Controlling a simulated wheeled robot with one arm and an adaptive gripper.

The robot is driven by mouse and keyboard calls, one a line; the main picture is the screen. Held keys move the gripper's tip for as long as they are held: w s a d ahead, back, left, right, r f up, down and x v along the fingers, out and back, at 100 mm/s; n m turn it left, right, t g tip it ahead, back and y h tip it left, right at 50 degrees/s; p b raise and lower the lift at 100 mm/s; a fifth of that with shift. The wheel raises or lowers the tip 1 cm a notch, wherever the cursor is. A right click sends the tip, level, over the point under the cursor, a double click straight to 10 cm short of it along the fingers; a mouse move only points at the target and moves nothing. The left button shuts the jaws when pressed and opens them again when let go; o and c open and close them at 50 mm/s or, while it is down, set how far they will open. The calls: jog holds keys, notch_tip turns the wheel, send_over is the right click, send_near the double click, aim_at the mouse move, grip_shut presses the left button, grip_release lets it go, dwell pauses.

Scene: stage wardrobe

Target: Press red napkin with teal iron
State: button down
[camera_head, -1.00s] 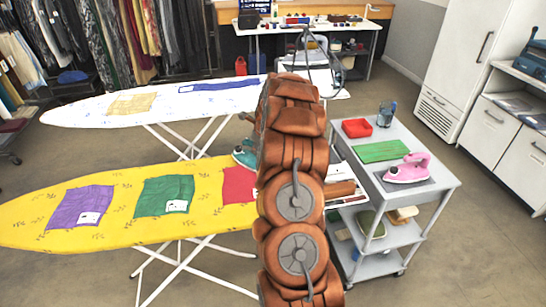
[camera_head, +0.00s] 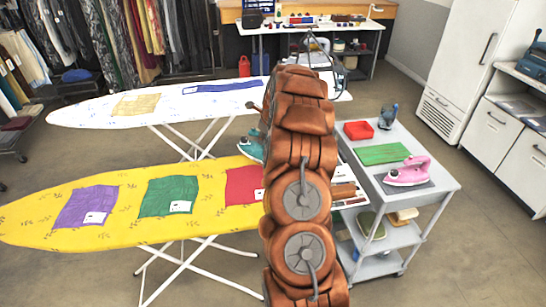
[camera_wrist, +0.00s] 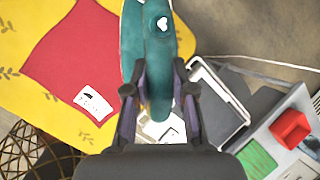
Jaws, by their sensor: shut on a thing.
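The teal iron (camera_wrist: 158,55) is between the two fingers of my gripper (camera_wrist: 159,92) in the wrist view, and the gripper is shut on it. In the head view the iron (camera_head: 251,147) shows just left of my arm, at the far edge of the yellow ironing board (camera_head: 128,222); my gripper is hidden there. The red napkin (camera_wrist: 75,58) lies on the yellow board, left of the iron in the wrist view. In the head view the napkin (camera_head: 243,186) is partly covered by my arm. The iron appears raised; its exact height is unclear.
A purple napkin (camera_head: 87,208) and a green napkin (camera_head: 168,196) lie on the yellow board. A white ironing board (camera_head: 90,112) stands behind. A grey cart (camera_head: 440,186) at right holds a pink iron (camera_head: 408,172), a green cloth (camera_head: 383,153) and a red tray (camera_head: 357,130).

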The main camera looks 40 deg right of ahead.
jog(key=shift+r+p, duration=0.4)
jog(key=shift+r, duration=0.95)
